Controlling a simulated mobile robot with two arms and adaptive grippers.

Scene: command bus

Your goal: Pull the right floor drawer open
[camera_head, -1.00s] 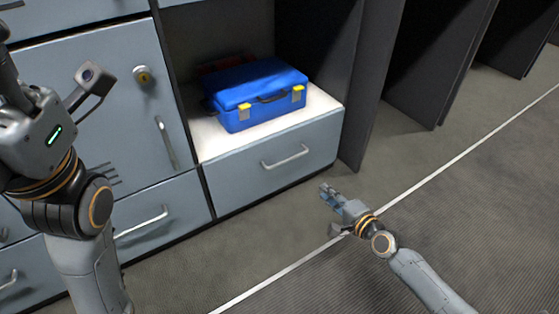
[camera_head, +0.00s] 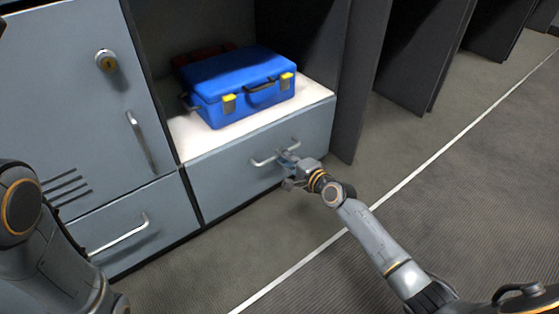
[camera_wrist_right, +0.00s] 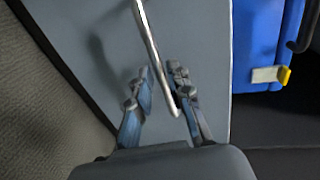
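The right floor drawer (camera_head: 225,188) is a grey-blue front below the white-floored compartment, and it looks flush with the cabinet. Its metal bar handle (camera_head: 265,161) also shows in the right wrist view (camera_wrist_right: 147,32). My right gripper (camera_head: 284,157) is at the right end of this handle. In the right wrist view its two fingers (camera_wrist_right: 161,76) are apart, and the end of the bar runs between them, nearer the right finger. I cannot tell whether they touch it. Only part of my left arm shows at the left edge; its gripper is out of view.
A blue case (camera_head: 243,85) with yellow latches sits on the white floor above the drawer. Another drawer (camera_head: 140,228) with a handle is to the left, under a locked door (camera_head: 85,100). Dark panels (camera_head: 362,80) stand to the right. The floor in front is clear.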

